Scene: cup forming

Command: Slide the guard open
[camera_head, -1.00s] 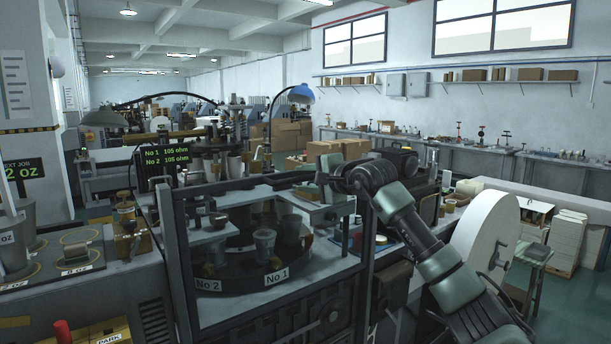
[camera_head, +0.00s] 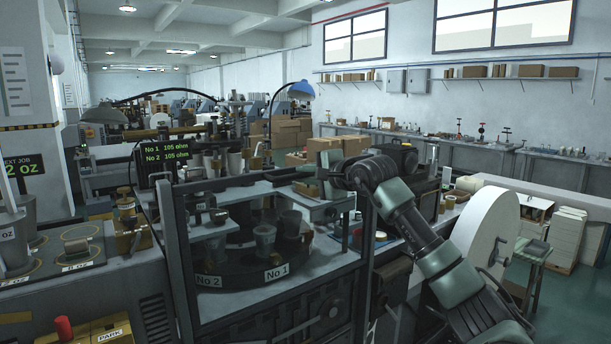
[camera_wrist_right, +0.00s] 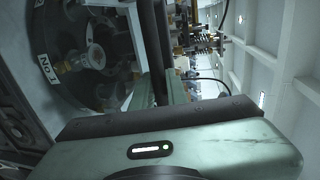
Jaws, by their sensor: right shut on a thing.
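The guard (camera_head: 179,262) is a dark-framed panel at the front of the cup-forming machine, with its left post and right post (camera_head: 362,262) showing. Through it I see the round turntable (camera_head: 240,281) with cups and the labels No 1 and No 2. My right gripper (camera_head: 328,183) is at the upper right corner of the guard, shut on its dark bar. In the right wrist view the dark bar (camera_wrist_right: 156,45) runs up between my green fingers. The exact contact is partly hidden by my wrist. My left gripper is not in view.
A white reel (camera_head: 487,232) stands right of my right arm. Cups and a brass fixture (camera_head: 130,225) occupy the left bench.

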